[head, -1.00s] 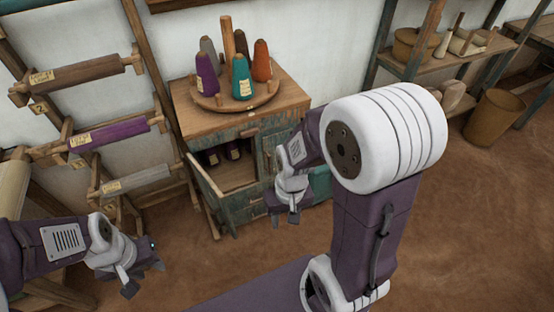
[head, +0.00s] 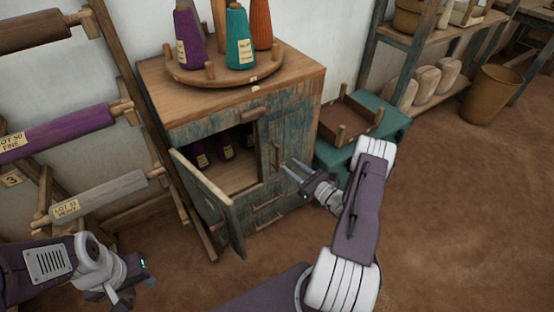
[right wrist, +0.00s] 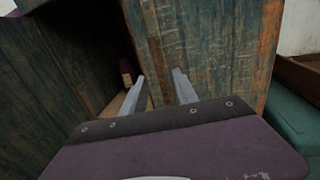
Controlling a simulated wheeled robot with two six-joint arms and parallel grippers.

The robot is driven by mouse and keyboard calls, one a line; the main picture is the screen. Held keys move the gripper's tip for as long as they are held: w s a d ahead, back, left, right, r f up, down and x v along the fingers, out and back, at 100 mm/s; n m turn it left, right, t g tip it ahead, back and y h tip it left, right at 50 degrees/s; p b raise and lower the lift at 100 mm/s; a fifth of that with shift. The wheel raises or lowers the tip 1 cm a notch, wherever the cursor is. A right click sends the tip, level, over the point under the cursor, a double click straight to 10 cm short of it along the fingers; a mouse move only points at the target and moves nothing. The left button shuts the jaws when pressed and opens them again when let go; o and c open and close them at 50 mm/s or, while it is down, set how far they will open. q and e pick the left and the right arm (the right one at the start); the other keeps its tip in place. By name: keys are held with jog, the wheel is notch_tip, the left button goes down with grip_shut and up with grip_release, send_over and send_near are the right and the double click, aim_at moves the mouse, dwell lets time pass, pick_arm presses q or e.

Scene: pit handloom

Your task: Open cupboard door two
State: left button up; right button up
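The wooden cupboard (head: 292,85) has worn blue-green paint. Its left door (head: 205,200) hangs open toward the front. Its right door (head: 297,135) looks shut and carries an upright handle (head: 277,157); it also fills much of the right wrist view (right wrist: 215,50). I can read no door numbers. My right gripper (head: 287,166) is in front of the right door, close to the handle. Its two fingers are apart and I see nothing held between them (right wrist: 160,82). My left gripper (head: 118,298) is low at the left, away from the cupboard; its fingertips are unclear.
Purple cones (head: 226,147) stand inside the open left compartment. A round tray (head: 222,75) with coloured cones is on the cupboard top. A teal chest (head: 385,118) stands close on the right. A roller rack (head: 110,190) stands on the left.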

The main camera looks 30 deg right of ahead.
jog(key=b, duration=0.1)
send_over(278, 169)
jog(key=shift+w+d, duration=0.1)
jog(key=shift+w, duration=0.25)
grip_shut()
dwell(1.2)
